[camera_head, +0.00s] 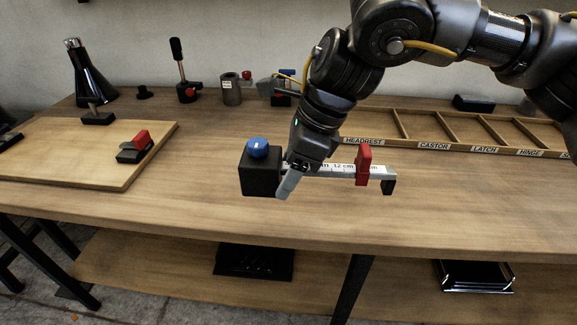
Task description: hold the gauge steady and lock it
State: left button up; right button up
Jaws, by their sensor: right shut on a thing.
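The gauge is a light grey ruled bar (335,172) with length marks, lying sideways above the workbench. A red slider (363,166) sits on the bar near its right end, and a dark jaw hangs below that end. At the bar's left end is a black block (260,178) with a blue knob (257,147) on top. My right gripper (287,186) reaches down from the upper right and is shut on the gauge beside the black block. Its fingers hide part of the bar. My left gripper is out of view.
A wooden board (70,150) with a red-and-black clamp (135,147) lies at left. A labelled wooden tray (425,140) with compartments is at back right. The bench front is clear.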

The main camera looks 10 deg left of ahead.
jog(key=shift+w+a+f+p, duration=0.15)
jog(key=shift+w+f+p, duration=0.1)
jog(key=shift+w+f, duration=1.35)
jog(key=shift+w+a+f+p, duration=0.2)
jog(key=shift+w+f, duration=1.05)
jog(key=shift+w, duration=0.55)
jog(key=shift+w+a+f+p, duration=0.15)
jog(key=shift+w+f+p, duration=0.1)
jog(key=shift+w+f, duration=1.35)
jog(key=shift+w+r, duration=0.1)
jog(key=shift+r, duration=0.05)
jog(key=shift+f, duration=0.65)
